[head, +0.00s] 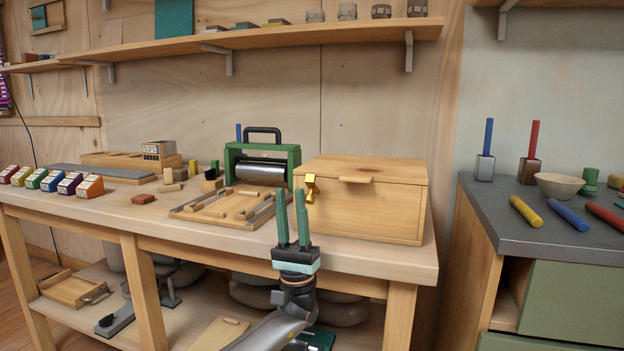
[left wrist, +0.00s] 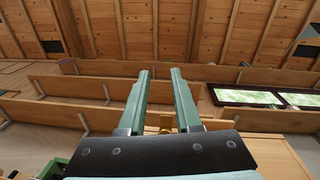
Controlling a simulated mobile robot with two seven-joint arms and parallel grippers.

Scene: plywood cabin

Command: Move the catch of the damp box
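The damp box, a pale wooden box (head: 365,212) with a lid and a small front lip, stands closed at the right end of the workbench. Its brass catch (head: 310,187) sits at the upper left of the box. My left gripper (head: 291,193) is upright in front of the bench edge, with its green fingers pointing up just left of the catch in the picture. The fingers are apart with nothing between them. In the left wrist view the gripper (left wrist: 160,72) is open, and a bit of yellow brass (left wrist: 167,123) shows low between the fingers. My right gripper is not in view.
A green press (head: 262,165) and a wooden tray (head: 225,208) with bars stand left of the box on the workbench (head: 130,222). A shelf (head: 260,38) runs above. A grey-topped cabinet (head: 510,230) with a bowl and coloured sticks stands at right, past a gap.

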